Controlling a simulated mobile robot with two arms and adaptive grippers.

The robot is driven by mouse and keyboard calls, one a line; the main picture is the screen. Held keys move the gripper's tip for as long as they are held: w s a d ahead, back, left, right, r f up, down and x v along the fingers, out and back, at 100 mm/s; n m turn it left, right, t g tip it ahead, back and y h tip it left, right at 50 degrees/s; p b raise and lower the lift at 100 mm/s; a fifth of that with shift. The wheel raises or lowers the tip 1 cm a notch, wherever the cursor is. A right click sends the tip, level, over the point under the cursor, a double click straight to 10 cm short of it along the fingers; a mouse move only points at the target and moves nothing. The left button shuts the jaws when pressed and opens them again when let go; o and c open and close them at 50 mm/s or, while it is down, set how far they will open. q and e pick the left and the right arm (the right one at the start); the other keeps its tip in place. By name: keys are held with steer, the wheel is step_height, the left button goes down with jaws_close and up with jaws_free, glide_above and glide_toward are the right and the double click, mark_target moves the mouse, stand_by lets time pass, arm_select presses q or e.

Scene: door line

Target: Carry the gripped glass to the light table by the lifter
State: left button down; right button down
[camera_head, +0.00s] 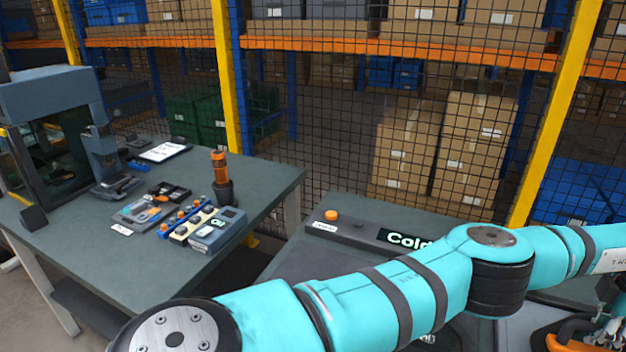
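My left arm, teal with dark bands, crosses the bottom of the view from the lower left to the right edge. My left gripper (604,318) shows only in part at the lower right corner, and its fingers cannot be made out. An orange and black object (578,337) is beside it, cut off by the frame edge. It may be the lifter, but I cannot tell whether it is held. No glass can be made out. I cannot identify the light table. My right gripper is not in view.
A grey table (110,262) at the left carries a dark machine (50,95), a clipboard (164,151) and several small devices. A dark station with a "Cold" sign (405,240) and an orange button (331,215) lies behind my arm. A mesh fence (320,130) with yellow posts stands behind.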

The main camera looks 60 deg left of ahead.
arm_select(q)
steer(key=shift+f, duration=0.3)
steer(key=c, duration=1.3)
jaws_free()
steer(key=shift+c, duration=0.2)
step_height(320, 180, up, 12)
steer(key=shift+r, duration=0.1)
